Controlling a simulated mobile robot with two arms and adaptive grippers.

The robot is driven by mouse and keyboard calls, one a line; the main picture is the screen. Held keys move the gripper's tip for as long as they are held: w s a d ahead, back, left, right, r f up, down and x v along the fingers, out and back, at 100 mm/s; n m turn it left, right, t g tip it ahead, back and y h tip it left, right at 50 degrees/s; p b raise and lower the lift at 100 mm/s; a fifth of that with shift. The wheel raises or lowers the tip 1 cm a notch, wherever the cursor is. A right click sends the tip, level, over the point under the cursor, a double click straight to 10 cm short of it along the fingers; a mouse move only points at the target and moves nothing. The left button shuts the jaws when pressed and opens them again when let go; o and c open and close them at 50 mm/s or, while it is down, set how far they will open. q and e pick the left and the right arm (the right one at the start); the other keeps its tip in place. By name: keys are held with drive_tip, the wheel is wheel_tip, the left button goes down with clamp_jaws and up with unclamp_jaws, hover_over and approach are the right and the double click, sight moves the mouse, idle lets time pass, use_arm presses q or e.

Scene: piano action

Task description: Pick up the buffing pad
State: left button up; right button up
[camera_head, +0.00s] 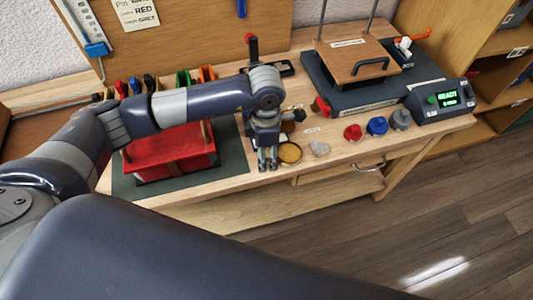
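A round yellow-tan disc with a dark rim (290,153) lies near the front edge of the workbench; it may be the buffing pad, but I cannot tell for sure. A small pale grey lump (319,148) lies just right of it. My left gripper (267,167) points down just left of the disc, over the bench's front part. Its two fingers look close together, but their gap is too small to judge. I see nothing clearly held between them. My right gripper is not in view.
A red box-like block (170,152) sits on a dark green mat (232,170) at left. Red (353,132), blue (377,126) and grey (400,119) knobbed pieces stand at right. Behind them is a press (352,60); a control box (440,101) reads READY.

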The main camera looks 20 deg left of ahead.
use_arm(q)
drive_tip(key=shift+f, duration=0.4)
drive_tip(key=c, duration=1)
drive_tip(key=shift+r, duration=0.15)
drive_tip(key=shift+w+r+b, duration=0.1)
drive_tip(key=shift+r+b, duration=0.15)
drive_tip(key=shift+b, duration=0.05)
wheel_tip(320, 180, up, 2)
drive_tip(key=shift+r+b, duration=0.1)
drive_tip(key=shift+b, duration=0.45)
drive_tip(key=shift+s+d+r, duration=0.15)
drive_tip(key=shift+s+d, duration=0.15)
drive_tip(key=shift+s, duration=0.35)
drive_tip(key=s+d+r+b, duration=0.1)
drive_tip(key=s+d+b, duration=0.1)
drive_tip(key=s, duration=0.5)
drive_tip(key=s+d+b, duration=0.2)
drive_tip(key=s, duration=0.5)
drive_tip(key=shift+d+r, duration=0.35)
drive_tip(key=shift+d, duration=0.05)
